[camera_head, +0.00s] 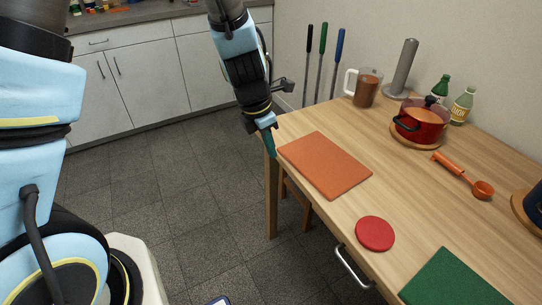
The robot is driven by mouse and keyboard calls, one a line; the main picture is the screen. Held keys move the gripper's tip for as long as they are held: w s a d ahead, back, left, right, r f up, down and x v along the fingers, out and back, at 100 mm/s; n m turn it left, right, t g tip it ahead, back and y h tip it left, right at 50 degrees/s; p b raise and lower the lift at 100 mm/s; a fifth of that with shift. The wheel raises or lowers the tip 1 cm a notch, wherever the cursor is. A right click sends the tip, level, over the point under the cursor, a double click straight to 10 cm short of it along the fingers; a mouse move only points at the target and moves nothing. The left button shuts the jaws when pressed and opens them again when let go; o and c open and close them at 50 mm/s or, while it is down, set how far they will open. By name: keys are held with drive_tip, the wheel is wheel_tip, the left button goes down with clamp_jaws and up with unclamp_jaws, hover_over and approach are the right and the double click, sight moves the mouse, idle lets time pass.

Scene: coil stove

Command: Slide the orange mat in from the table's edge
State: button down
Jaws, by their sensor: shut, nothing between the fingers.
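The orange mat (325,165) lies flat on the wooden table (400,205). It is a rectangle near the table's left edge, and its left corner is close to that edge. My gripper (271,148) is shut and empty. It points down beside the left corner of the mat, at the table's edge. It appears apart from the mat, but I cannot tell its exact height.
A round red mat (375,233) and a green mat (455,280) lie nearer the front. A drawer handle (350,267) sticks out below the edge.

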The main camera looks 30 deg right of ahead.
sight(321, 157)
drive_tip(key=d+f, duration=0.1)
drive_tip(key=f, duration=0.1)
drive_tip(key=d+f+p, duration=0.1)
drive_tip(key=d+f, duration=0.1)
drive_tip(key=f, duration=0.1)
drive_tip(key=d+f, duration=0.2)
drive_tip(key=f, duration=0.1)
drive_tip(key=shift+s+f, duration=0.1)
drive_tip(key=shift+s, duration=0.1)
drive_tip(key=shift+d+f+p, duration=0.15)
drive_tip(key=shift+d+p, duration=0.15)
drive_tip(key=shift+d, duration=0.25)
drive_tip(key=d+p, duration=0.1)
drive_tip(key=d, duration=0.2)
drive_tip(key=d+p, duration=0.2)
drive_tip(key=d, duration=0.1)
drive_tip(key=d+p, duration=0.2)
drive_tip(key=d, duration=0.1)
drive_tip(key=shift+s+d, duration=0.25)
drive_tip(key=shift+d, duration=0.45)
